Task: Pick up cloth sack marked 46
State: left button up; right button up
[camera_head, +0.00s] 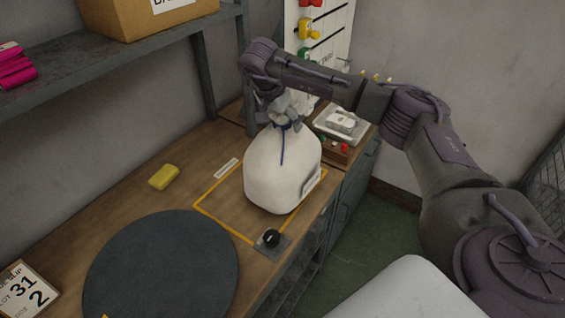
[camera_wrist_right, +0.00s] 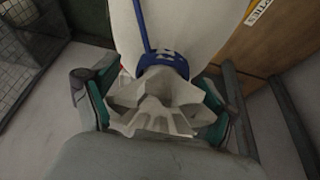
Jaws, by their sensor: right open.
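The cloth sack (camera_head: 277,172) is a plump white bag standing upright on the wooden bench, within a yellow outlined rectangle. A blue tie closes its neck and one end hangs down the front. A label sits on its right side, too oblique to read, so I cannot confirm the number 46. My right gripper (camera_head: 288,106) is at the top of the sack. In the right wrist view, its open fingers (camera_wrist_right: 155,110) stand on either side of the gathered sack neck (camera_wrist_right: 155,100), just above the blue tie (camera_wrist_right: 162,66). My left gripper is not in view.
A dark round mat (camera_head: 160,268) lies at the front left of the bench. A scale-like device (camera_head: 341,124) stands behind right. A shelf (camera_head: 110,62) with a box overhangs the left.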

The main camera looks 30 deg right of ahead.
jog(key=shift+c, duration=0.3)
jog(key=shift+a, duration=0.1)
jog(key=c, duration=1.4)
jog(key=shift+r, duration=0.1)
jog(key=shift+c, duration=0.9)
jog(key=shift+r, duration=0.1)
grip_shut()
